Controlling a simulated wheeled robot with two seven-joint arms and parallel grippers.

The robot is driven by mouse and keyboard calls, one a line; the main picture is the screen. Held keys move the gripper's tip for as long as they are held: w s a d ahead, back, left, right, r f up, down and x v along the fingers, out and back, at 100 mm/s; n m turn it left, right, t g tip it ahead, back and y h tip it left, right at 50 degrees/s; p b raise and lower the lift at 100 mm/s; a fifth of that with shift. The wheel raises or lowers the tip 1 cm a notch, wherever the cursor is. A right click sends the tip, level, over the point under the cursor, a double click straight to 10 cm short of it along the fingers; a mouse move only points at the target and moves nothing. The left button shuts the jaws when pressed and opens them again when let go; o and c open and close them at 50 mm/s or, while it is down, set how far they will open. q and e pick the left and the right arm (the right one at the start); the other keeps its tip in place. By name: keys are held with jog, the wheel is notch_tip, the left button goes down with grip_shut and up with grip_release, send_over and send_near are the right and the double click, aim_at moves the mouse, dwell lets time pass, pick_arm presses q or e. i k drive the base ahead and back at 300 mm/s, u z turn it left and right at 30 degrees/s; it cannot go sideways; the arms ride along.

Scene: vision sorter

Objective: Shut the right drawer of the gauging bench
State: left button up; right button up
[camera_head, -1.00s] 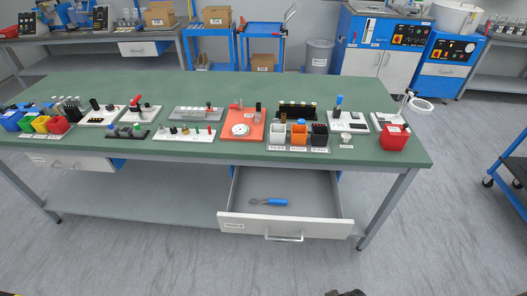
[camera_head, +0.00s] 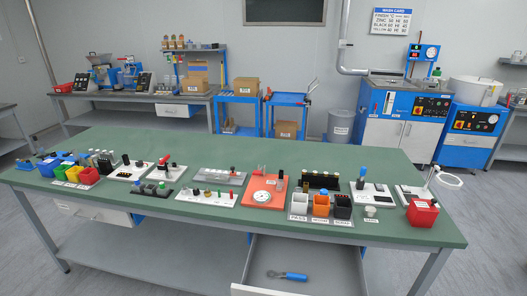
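The right drawer (camera_head: 340,264) of the gauging bench (camera_head: 140,209) is pulled out below the bench top, at the bottom centre-right of the head view. A blue-handled tool (camera_head: 288,276) lies inside it. Only the top left of the drawer's front edge shows; the rest of its front and its handle are cut off by the picture's lower edge. Neither of my grippers is in view.
The bench top carries small gauges, blocks and bins, among them a red bin (camera_head: 422,213) near its right end and an orange plate with a dial (camera_head: 264,192). Grey floor (camera_head: 480,272) is clear to the right. Blue trolleys (camera_head: 238,112) stand behind.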

aim_at(331, 269)
jog(key=z, duration=0.05)
jog(key=k, duration=1.2)
jog(key=u, duration=0.5)
jog(key=i, duration=1.45)
jog(key=z, duration=1.05)
